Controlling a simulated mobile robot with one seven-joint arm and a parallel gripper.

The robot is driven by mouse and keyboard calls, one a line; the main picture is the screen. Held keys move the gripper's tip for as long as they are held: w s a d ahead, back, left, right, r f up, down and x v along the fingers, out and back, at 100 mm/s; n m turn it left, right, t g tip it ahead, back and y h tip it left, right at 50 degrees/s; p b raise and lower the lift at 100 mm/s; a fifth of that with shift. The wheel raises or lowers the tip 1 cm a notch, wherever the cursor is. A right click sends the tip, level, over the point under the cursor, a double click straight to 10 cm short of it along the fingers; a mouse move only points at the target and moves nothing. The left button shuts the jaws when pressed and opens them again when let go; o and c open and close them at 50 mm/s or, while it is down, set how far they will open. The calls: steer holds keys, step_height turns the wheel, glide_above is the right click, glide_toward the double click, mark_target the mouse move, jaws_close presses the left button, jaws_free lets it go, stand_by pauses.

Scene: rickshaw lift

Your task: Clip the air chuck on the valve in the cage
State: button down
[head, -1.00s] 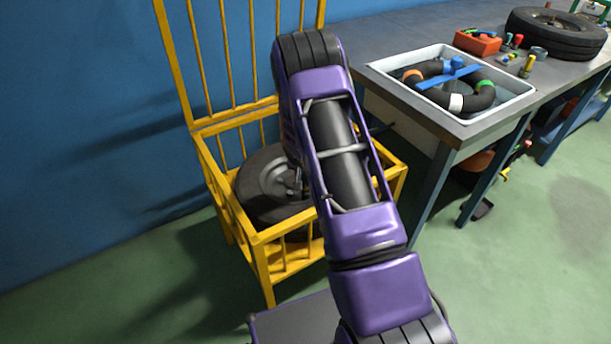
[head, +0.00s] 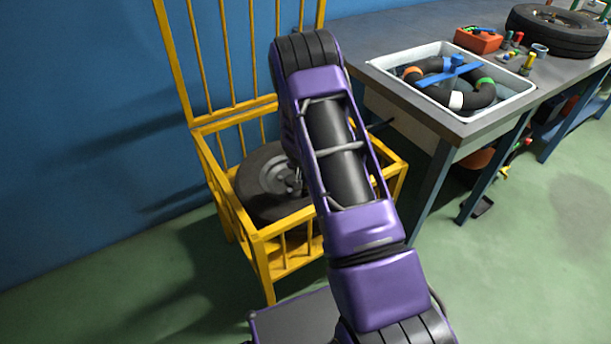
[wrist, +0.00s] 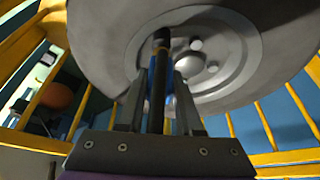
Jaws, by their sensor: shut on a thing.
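The wheel (head: 254,206), a dark tyre with a grey rim, sits in the yellow cage (head: 206,158). Its rim and hub (wrist: 226,62) fill the top of the wrist view. My gripper (wrist: 161,88) is shut on the air chuck (wrist: 161,42), a slim dark piece with a black head, which points up at the rim. In the wrist view the chuck's head overlaps the rim beside the hub. I cannot make out the valve, nor whether the chuck touches it. In the head view my arm hides most of the gripper and chuck.
The cage's yellow bars surround the wheel close to my arm. A workbench (head: 400,25) stands to the right with a white water tub (head: 387,70) holding a black tube, a red box (head: 478,40) and another tyre (head: 556,32). The green floor at the right front is clear.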

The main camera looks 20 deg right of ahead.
steer(key=shift+r, duration=0.25)
steer(key=shift+r+p, duration=0.7)
steer(key=shift+r, duration=0.4)
steer(key=shift+f+b, duration=0.2)
steer(key=shift+b, duration=0.5)
stand_by(0.6)
steer(key=shift+f, duration=1.15)
stand_by(1.1)
steer(key=shift+c, duration=1.2)
jaws_free()
steer(key=shift+r, duration=0.15)
steer(key=shift+r+p, duration=1.6)
steer(key=shift+r, duration=1.75)
